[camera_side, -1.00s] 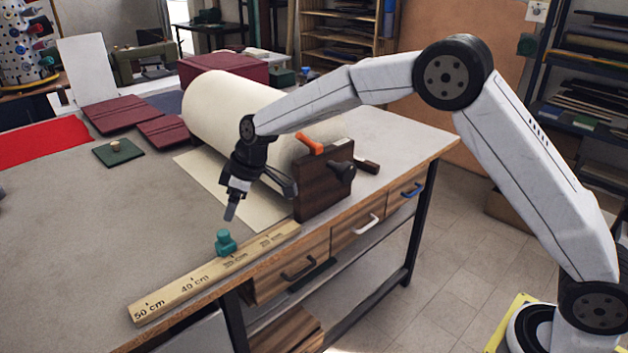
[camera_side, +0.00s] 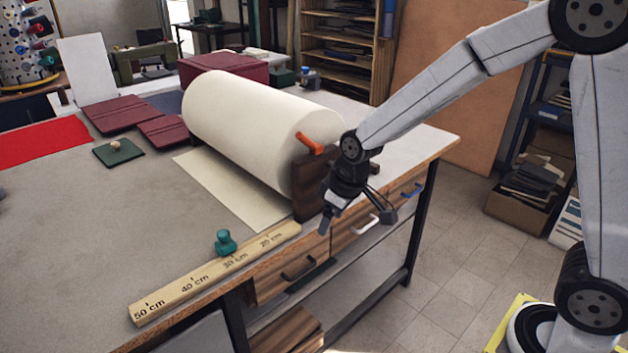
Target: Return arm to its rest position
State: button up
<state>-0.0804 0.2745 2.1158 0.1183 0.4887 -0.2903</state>
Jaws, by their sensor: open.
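My gripper (camera_side: 358,222) is black and grey, and it hangs at the front edge of the table, in front of the drawers. Its two fingers are spread apart with nothing between them. It covers part of the dark wooden block (camera_side: 303,208) at the end of the cream roll. My arm reaches in from the right side of the view, bent at a high elbow.
The floor (camera_side: 450,260) right of the table is clear.

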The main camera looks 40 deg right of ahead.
jog(key=s+d+f+m, duration=0.1)
jog(key=s+d, duration=0.1)
jog(key=s, duration=0.4)
jog(key=s+d+f+m+h, duration=0.1)
jog(key=s+d+m, duration=0.1)
jog(key=s, duration=0.5)
jog(key=shift+d, duration=0.15)
jog(key=shift+f, duration=0.1)
dwell(0.7)
